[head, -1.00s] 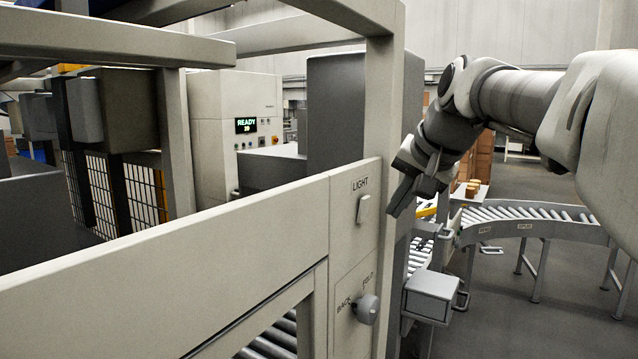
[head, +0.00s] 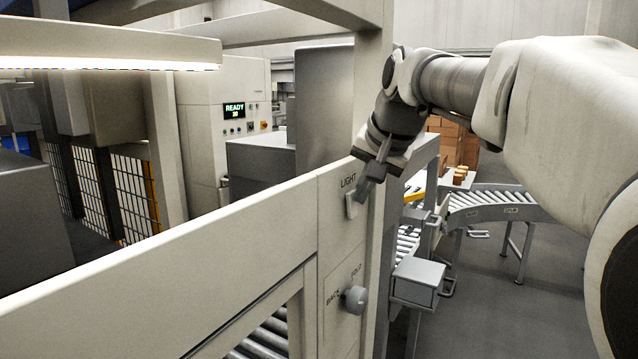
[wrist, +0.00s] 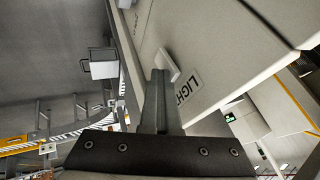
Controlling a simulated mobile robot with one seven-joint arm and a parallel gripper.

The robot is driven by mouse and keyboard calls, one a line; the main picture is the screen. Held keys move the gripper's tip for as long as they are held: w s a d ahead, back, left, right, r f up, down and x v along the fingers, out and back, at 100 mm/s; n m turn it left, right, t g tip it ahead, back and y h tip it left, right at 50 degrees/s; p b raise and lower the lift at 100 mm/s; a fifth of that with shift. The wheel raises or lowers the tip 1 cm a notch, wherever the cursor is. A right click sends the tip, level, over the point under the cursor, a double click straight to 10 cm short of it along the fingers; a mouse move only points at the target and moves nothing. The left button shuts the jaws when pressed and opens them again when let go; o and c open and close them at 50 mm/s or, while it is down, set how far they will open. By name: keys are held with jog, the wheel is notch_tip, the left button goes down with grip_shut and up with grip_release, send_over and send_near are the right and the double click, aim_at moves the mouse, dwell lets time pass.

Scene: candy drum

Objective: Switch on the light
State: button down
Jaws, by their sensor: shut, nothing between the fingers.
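The light switch (head: 351,206) is a small pale rocker under the word LIGHT on the beige panel (head: 335,225) in the head view. My gripper (head: 364,198) is at the switch, its fingers shut with nothing between them, its tips at the right edge of the switch. In the wrist view the switch (wrist: 170,64) shows just beyond my fingertips (wrist: 160,75), with LIGHT printed to its right. The fingers partly cover it, and I cannot tell whether they touch it. A lamp bar (head: 110,62) at the upper left glows white along its underside.
A frame post (head: 376,120) stands close beside my gripper. A grey box (head: 418,281) and roller conveyor (head: 495,206) lie to the right. A cabinet display (head: 234,110) reads READY.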

jog(key=shift+r, duration=0.1)
jog(key=shift+r+p, duration=0.7)
jog(key=shift+p, duration=0.05)
jog(key=shift+d, duration=0.15)
